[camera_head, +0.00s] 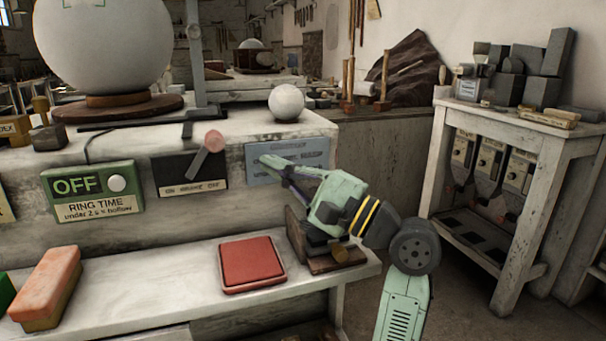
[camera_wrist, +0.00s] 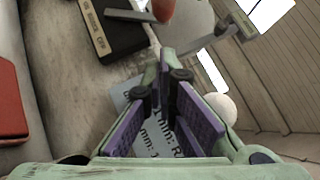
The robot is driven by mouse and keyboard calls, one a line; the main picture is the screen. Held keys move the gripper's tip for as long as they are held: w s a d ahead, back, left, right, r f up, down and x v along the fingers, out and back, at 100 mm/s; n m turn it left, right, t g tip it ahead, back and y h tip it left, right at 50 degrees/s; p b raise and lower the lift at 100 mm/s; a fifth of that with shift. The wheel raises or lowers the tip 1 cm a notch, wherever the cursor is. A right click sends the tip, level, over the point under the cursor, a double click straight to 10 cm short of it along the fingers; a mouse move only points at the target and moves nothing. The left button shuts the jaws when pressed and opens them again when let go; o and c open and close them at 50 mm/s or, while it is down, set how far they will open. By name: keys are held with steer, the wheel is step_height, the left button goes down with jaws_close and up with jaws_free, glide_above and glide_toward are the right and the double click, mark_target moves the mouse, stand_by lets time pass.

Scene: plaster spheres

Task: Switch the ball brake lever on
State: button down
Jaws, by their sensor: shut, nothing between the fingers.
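The brake lever (camera_head: 207,153) is a grey bar with a pinkish-red knob (camera_head: 214,140). It rises from a black plate (camera_head: 172,170) on the bench front, whose label (camera_head: 193,187) reads ON BRAKE OFF. The lever leans up and right, toward the OFF side. In the wrist view the red knob (camera_wrist: 163,8) is cut by the top edge, above the black plate (camera_wrist: 125,38). My gripper (camera_head: 266,162) is right of the lever and apart from it, in front of a blue-grey plate (camera_head: 293,149). In the wrist view its fingertips (camera_wrist: 168,58) come together, shut and empty.
A large white sphere (camera_head: 103,45) stands on a brown round base on the bench. A small white ball (camera_head: 287,102) sits near the bench corner. A green OFF box (camera_head: 93,190) is left of the lever. A red pad (camera_head: 252,264) and an orange-topped block (camera_head: 48,280) lie on the shelf below.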

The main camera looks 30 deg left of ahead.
mark_target(203, 158)
steer(key=shift+s+a+r+p, duration=0.2)
steer(key=shift+s+a+r, duration=0.25)
steer(key=shift+a, duration=0.2)
steer(key=shift+s+a+r+p, duration=0.3)
steer(key=shift+s+a, duration=0.2)
steer(key=shift+a, duration=0.1)
steer(key=shift+s+a+r+p, duration=0.15)
steer(key=shift+s+a+r, duration=0.3)
steer(key=shift+a, duration=0.2)
steer(key=shift+r+n+h+p, duration=0.3)
steer(key=shift+n+p, duration=0.1)
steer(key=shift+p, duration=0.2)
